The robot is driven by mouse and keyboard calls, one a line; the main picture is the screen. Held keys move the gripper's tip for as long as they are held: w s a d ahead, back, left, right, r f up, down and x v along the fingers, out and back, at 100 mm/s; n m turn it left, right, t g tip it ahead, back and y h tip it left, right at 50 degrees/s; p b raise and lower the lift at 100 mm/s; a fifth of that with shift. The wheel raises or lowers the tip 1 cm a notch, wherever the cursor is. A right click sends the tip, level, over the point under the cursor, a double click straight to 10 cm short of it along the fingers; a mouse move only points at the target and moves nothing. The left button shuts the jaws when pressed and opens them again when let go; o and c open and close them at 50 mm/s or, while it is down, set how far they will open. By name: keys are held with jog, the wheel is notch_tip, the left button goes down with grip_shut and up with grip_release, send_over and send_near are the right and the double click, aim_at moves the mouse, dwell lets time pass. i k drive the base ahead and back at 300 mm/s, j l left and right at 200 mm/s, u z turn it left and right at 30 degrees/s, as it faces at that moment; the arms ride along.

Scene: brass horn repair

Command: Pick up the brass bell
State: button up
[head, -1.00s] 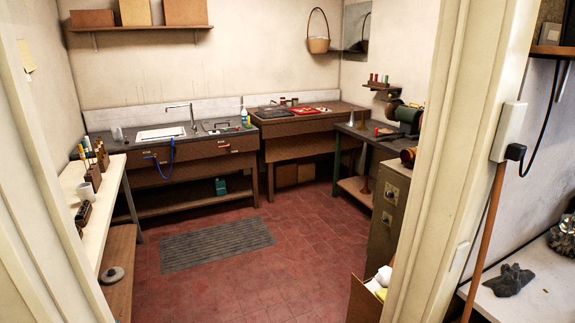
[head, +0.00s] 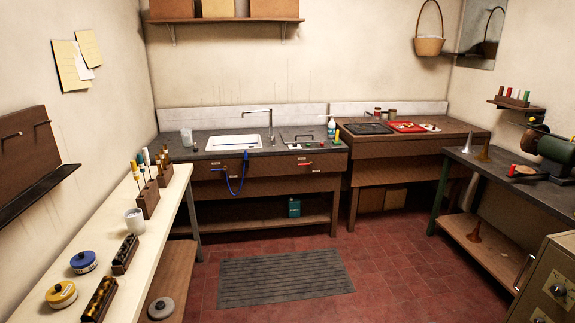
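A flared bell-shaped piece (head: 483,153), dull grey-brown, stands wide end down on the dark bench at the right. A second flared piece (head: 474,233), copper-brown, stands wide end down on the wooden shelf under that bench. Both are small in the head view, and I cannot tell which of them is the brass bell. My gripper is not in view.
The dark right bench (head: 510,178) also bears a green machine (head: 556,146). A metal cabinet (head: 548,285) stands at the lower right. A pale bench (head: 120,210) with pots and racks runs along the left. The red floor (head: 400,265) is open, with a grey mat (head: 282,277).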

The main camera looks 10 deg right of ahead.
aim_at(483, 157)
jog(key=i+l+z, duration=0.1)
jog(key=i+z, duration=0.15)
jog(key=i, duration=0.3)
jog(key=i+z, duration=0.25)
jog(key=i, duration=0.25)
jog(key=i+j+z, duration=0.25)
jog(key=i, duration=0.3)
jog(key=i+j+z, duration=0.1)
jog(key=i+z, duration=0.15)
jog(key=i, duration=0.25)
jog(key=i+l+z, duration=0.35)
jog(key=i, duration=0.4)
jog(key=i+z, duration=0.4)
jog(key=i, duration=0.35)
jog(key=i+j+z, duration=0.2)
jog(key=i+z, duration=0.15)
jog(key=i, duration=0.4)
jog(key=i+l+u, duration=0.35)
jog(key=i, duration=0.3)
jog(key=i+l+u, duration=0.4)
jog(key=i, duration=0.25)
